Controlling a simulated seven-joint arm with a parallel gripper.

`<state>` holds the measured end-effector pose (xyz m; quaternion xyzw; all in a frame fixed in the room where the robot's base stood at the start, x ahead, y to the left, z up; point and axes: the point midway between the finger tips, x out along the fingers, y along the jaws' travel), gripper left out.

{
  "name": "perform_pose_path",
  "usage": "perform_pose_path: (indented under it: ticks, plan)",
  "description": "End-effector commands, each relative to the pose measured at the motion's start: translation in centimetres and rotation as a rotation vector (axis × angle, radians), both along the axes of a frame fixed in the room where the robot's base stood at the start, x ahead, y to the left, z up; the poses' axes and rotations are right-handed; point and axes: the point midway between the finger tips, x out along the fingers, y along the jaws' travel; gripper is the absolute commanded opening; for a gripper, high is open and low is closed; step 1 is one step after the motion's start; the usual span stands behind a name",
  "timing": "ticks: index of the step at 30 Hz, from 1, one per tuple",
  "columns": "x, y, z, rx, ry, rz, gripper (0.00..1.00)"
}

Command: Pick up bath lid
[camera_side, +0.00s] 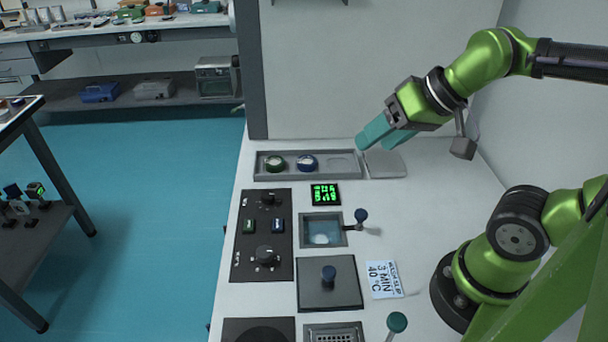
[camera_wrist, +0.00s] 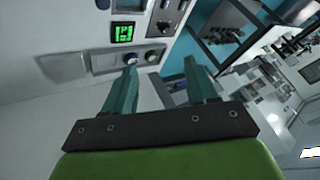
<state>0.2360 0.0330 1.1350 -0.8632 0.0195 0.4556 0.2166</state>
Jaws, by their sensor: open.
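I cannot make the lid out in the wrist view. My gripper (camera_side: 376,138) is open and empty, with teal fingers. It is raised above the back of the bench, near the grey tray and well behind the lid. Its spread fingers also show in the wrist view (camera_wrist: 160,66).
A grey tray (camera_side: 330,178) with green and blue round items lies at the back, beside a pale grey plate (camera_side: 386,164). A blue-knobbed handle (camera_side: 361,216) sticks out beside the bath. A control panel (camera_side: 262,235) is left, a label card (camera_side: 383,280) right, and a green knob (camera_side: 397,322) in front.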

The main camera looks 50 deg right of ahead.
Motion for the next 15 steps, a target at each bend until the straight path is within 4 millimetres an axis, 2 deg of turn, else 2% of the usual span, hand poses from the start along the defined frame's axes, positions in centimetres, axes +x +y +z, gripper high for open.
perform_pose_path:
  ticks: [8, 11, 15]
  plan:
    - [0.0, 0.1, 0.0, 0.0, 0.001, 0.004, 0.59]
    - [0.2, 1.0, -0.8, -0.001, 0.039, 0.044, 0.59]
    - [1.3, 3.7, -2.3, -0.019, 0.162, 0.144, 0.59]
